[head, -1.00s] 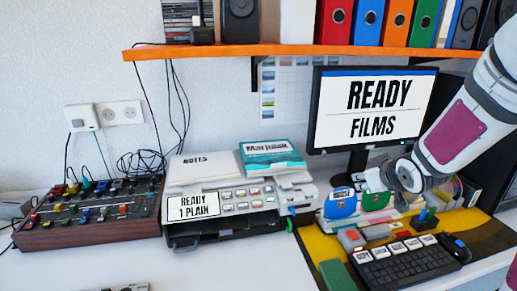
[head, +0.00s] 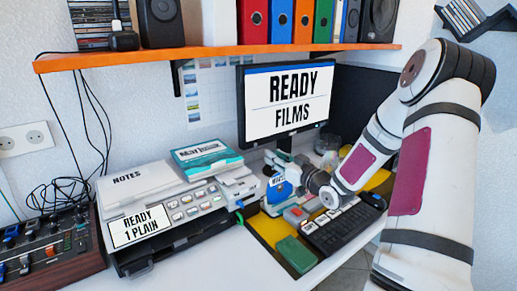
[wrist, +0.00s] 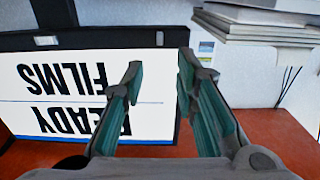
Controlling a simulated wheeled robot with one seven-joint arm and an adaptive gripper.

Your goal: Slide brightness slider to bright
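No part is clearly marked as a brightness slider. A mixer (head: 52,248) with several coloured knobs or sliders stands at the lower left, cut off by the picture's edge. The monitor (head: 288,100) reads "READY FILMS"; it shows upside down in the wrist view (wrist: 85,92). My gripper (head: 273,160) is low in front of the monitor, by a blue item (head: 280,189) with a white label. In the wrist view my gripper (wrist: 160,67) has its two teal fingers apart, with nothing between them. Any contact with the monitor is unclear.
A printer (head: 178,210) with "NOTES" and a teal book (head: 207,154) on top stands left of my gripper. A keyboard (head: 345,228) and a green block (head: 296,254) lie in front. An orange shelf (head: 215,53) runs above. White desk is bare at the front.

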